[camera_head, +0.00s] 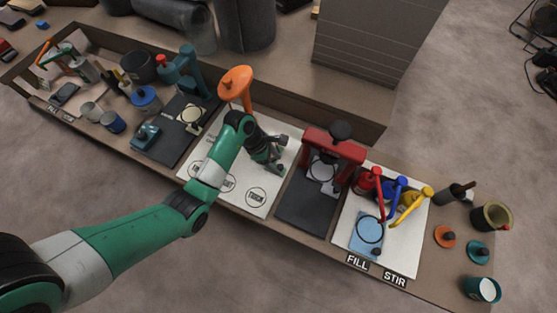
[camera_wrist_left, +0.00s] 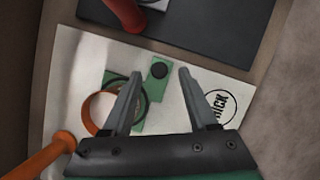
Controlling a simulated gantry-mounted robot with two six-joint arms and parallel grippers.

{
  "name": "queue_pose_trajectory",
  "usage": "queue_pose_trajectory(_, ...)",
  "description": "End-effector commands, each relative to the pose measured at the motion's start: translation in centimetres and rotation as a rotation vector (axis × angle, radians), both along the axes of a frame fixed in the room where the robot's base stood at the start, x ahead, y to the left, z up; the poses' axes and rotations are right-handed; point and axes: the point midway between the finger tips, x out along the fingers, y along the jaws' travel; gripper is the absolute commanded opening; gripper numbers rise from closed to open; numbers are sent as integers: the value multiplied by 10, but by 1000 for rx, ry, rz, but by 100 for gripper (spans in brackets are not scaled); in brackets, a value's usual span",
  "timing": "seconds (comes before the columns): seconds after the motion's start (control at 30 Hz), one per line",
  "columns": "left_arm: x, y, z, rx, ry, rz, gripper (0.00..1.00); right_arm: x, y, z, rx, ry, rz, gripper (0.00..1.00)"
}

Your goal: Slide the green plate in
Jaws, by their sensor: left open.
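The green plate (camera_wrist_left: 139,119) lies on a white board under the orange stand in the left wrist view. It bears a dark ring mark, and a green tab with a black knob (camera_wrist_left: 158,70) stands at its side. My left gripper (camera_wrist_left: 159,73) is open, with the knob showing between its fingertips; I cannot tell the height gap. In the head view my left gripper (camera_head: 277,168) is over the white board, beside the orange stand (camera_head: 236,82), and the arm hides most of the plate. The orange ring (camera_wrist_left: 87,112) partly covers the plate. My right gripper is not in view.
A red press (camera_head: 335,147) on a dark base stands to the right. Beyond it are red, blue and yellow levers (camera_head: 398,190) over a light blue plate (camera_head: 362,238). A teal press (camera_head: 181,70) stands to the left.

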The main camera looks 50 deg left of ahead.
Motion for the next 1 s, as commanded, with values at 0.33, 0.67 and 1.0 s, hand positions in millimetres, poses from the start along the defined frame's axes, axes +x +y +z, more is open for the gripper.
queue_pose_trajectory(0.33,7,-6,-20,1,-2,1,59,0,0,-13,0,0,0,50)
queue_pose_trajectory(0.67,7,-6,-19,1,-2,1,19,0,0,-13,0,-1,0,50)
queue_pose_trajectory(1.0,7,-6,-19,0,-1,0,0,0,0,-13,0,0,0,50)
